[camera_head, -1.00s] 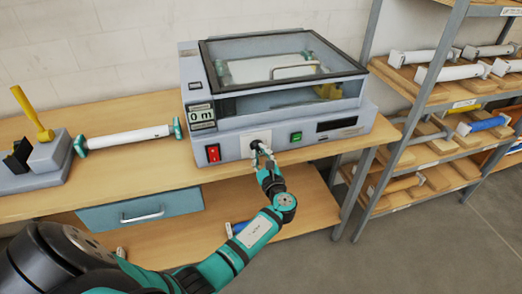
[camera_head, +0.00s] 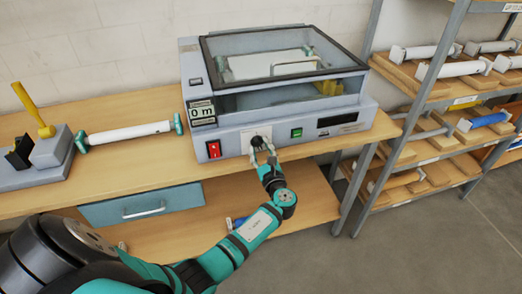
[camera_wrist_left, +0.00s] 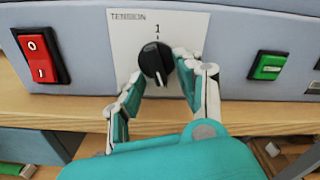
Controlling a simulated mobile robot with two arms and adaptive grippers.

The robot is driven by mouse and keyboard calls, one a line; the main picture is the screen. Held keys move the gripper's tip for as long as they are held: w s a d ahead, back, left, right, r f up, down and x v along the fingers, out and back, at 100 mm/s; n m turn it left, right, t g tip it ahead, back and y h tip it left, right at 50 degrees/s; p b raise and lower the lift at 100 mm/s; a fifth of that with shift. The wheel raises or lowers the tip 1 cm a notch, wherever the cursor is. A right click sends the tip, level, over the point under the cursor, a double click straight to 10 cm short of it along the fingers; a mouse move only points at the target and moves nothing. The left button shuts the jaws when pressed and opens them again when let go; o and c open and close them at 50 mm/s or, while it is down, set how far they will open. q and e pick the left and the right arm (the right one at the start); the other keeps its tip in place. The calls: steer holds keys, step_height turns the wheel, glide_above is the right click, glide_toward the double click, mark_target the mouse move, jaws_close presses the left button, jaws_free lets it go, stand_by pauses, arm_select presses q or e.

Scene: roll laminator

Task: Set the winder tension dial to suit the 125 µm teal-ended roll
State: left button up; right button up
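The black tension dial (camera_head: 257,141) is on a white plate on the laminator's front. In the left wrist view the dial (camera_wrist_left: 155,62) sits under the label TENSION and a single "1"; I cannot clearly read its pointer. My left gripper (camera_head: 263,151) is just in front of the dial. In the wrist view its fingers (camera_wrist_left: 160,82) are apart at the dial's lower left and right; contact is unclear. A white roll with teal ends (camera_head: 130,135) lies on the bench left of the laminator (camera_head: 228,118). My right gripper is out of view.
A red switch (camera_head: 213,149) is left of the dial and a green one (camera_head: 296,133) right of it. A grey stand with a yellow lever (camera_head: 35,110) is at far left. A rack (camera_head: 425,95) with several rolls stands right.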

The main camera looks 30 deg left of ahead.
arm_select(q)
steer(key=v, duration=1.2)
stand_by(0.3)
steer(key=s+d+f+n+g+h, duration=0.1)
steer(key=s+f+g+h, duration=0.2)
steer(key=f, duration=0.8)
steer(key=s+d+f+n+g+h, duration=0.1)
steer(key=s+f+n+h, duration=0.1)
steer(key=s+f, duration=0.6)
steer(key=s+d+f+n+g+h, duration=0.1)
steer(key=s+f+h, duration=0.15)
steer(key=f, duration=1.05)
steer(key=s+f+n+g+h, duration=0.2)
steer(key=s+f+n, duration=0.3)
steer(key=s, duration=0.5)
steer(key=s+d+f+n+g+h, duration=0.1)
steer(key=s+f+n, duration=0.4)
steer(key=s, duration=0.6)
steer(key=s+f+n+g+h, duration=0.2)
steer(key=s+f+n, duration=0.3)
steer(key=s, duration=0.5)
steer(key=shift+s+d+f+n+g+h+b, duration=0.25)
steer(key=shift+d+f+n+g+h+b, duration=0.15)
steer(key=shift+f+h, duration=0.2)
